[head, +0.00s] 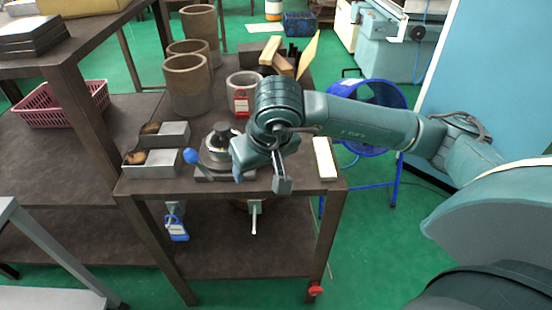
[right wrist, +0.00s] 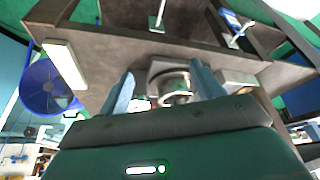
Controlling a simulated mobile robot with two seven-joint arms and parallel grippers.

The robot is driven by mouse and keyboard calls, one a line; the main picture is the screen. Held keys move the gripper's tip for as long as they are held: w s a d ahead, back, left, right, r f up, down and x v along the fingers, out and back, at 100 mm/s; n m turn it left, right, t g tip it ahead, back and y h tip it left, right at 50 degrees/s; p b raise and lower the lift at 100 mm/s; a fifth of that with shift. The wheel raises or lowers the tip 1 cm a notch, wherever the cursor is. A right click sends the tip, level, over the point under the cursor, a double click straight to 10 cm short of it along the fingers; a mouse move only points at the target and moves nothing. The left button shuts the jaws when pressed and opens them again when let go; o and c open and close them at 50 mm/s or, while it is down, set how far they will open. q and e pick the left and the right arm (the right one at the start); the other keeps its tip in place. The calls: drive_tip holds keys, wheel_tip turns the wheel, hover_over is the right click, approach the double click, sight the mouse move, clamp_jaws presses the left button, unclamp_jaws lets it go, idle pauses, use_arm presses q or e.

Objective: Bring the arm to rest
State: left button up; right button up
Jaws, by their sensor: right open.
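The indexing chuck (head: 217,143) sits on the brown table near its front edge, with a dark round top and a blue ball-ended handle (head: 190,156) on its left. My right gripper (head: 261,180) is just right of the chuck, in front of and above the table edge. Its two fingers are apart and hold nothing. In the right wrist view, the fingers of my right gripper (right wrist: 162,75) stand apart, with the metal chuck (right wrist: 174,87) seen between them. My right arm and gripper hide part of the chuck's right side. My left gripper does not show.
Metal boxes (head: 158,164) lie left of the chuck. Tall brown cylinders (head: 187,85) and a grey cup with a red label (head: 243,92) stand behind. A pale bar (head: 325,158) lies at the table's right edge. A blue fan (head: 395,97) stands beyond it.

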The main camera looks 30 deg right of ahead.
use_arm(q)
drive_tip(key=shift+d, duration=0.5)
use_arm(e)
drive_tip(key=shift+d, duration=0.5)
